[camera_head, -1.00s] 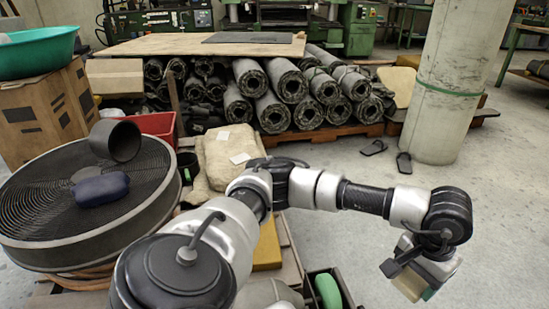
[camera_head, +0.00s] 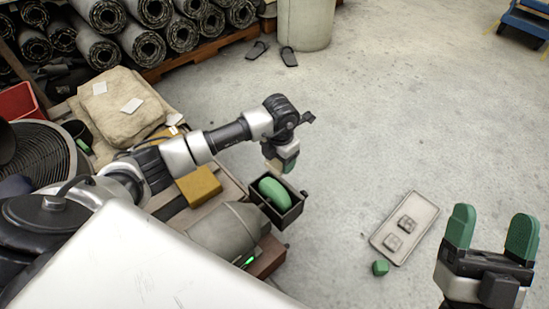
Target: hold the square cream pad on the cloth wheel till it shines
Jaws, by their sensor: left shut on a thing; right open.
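My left gripper (camera_head: 283,160) is at the end of the arm from the left, just above the open dark box. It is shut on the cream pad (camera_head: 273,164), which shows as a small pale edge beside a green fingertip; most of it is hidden. Below it, a green rounded wheel (camera_head: 273,192), seemingly the cloth wheel, sits upright in the dark box. A grey motor housing (camera_head: 222,232) with a small green light adjoins the box. The pad looks apart from the wheel, but the angle leaves contact uncertain. My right gripper (camera_head: 490,235) is open and empty at the lower right, its green fingertips wide apart.
A yellow block (camera_head: 199,186) stands left of the dark box. Rolled sheets (camera_head: 147,42) are stacked behind. Grey floor is clear at centre right.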

